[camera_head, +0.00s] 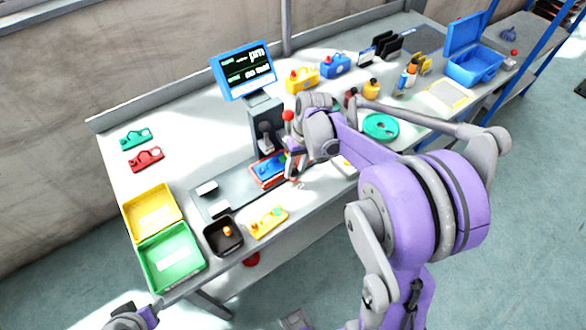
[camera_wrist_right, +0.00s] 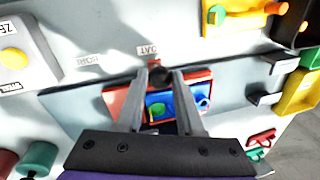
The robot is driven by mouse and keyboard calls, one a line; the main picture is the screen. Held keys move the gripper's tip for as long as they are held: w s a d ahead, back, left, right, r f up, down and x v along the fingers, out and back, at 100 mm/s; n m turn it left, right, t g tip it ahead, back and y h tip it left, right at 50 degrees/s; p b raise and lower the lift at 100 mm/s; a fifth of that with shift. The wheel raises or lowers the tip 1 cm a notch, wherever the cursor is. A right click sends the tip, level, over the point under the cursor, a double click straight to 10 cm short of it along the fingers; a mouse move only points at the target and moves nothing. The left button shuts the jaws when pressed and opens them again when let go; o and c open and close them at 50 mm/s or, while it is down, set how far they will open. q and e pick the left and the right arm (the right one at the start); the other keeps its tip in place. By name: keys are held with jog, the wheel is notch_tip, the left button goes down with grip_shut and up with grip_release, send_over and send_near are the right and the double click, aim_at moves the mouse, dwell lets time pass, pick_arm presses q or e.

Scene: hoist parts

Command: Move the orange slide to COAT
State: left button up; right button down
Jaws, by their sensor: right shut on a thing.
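The orange slide (camera_head: 258,184) sits on the grey track of the bench station, carrying a blue plate (camera_head: 268,166) with a green disc on it. In the right wrist view, the orange slide (camera_wrist_right: 117,101) lies under and around my fingers, with the blue plate (camera_wrist_right: 187,101) on it. My right gripper (camera_wrist_right: 157,73) is shut on a dark knob at the slide's edge. A label (camera_wrist_right: 147,50) that seems to read COAT upside down lies just beyond the knob. My left gripper (camera_head: 145,312) is only partly in view at the lower left, away from the slide.
A monitor (camera_head: 245,70) stands behind the station. Yellow (camera_head: 150,190) and green (camera_head: 145,258) bins, a dark box (camera_head: 236,250) and a yellow plate (camera_head: 268,223) are on the left and front. A second label (camera_wrist_right: 88,60) is blurred. A teal disc (camera_head: 380,127) lies to the right.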

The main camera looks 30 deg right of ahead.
jog(key=c, duration=0.5)
grip_release()
jog(key=shift+c, duration=0.2)
notch_tip(320, 180, up, 11)
jog(key=d, duration=0.2)
jog(key=shift+s+f+p, duration=0.15)
jog(key=shift+f+p, duration=0.05)
jog(key=shift+p, duration=0.2)
jog(key=s+a+f+n+t+h, duration=0.1)
jog(key=s+a+f+t, duration=0.1)
jog(key=s+a, duration=0.4)
jog(key=s+a+f+t+h, duration=0.1)
jog(key=s+a+f+t, duration=0.2)
jog(key=s+a, duration=0.4)
jog(key=shift+s+a+f+n, duration=0.15)
jog(key=shift+s+f+n, duration=0.2)
jog(key=shift+s, duration=0.4)
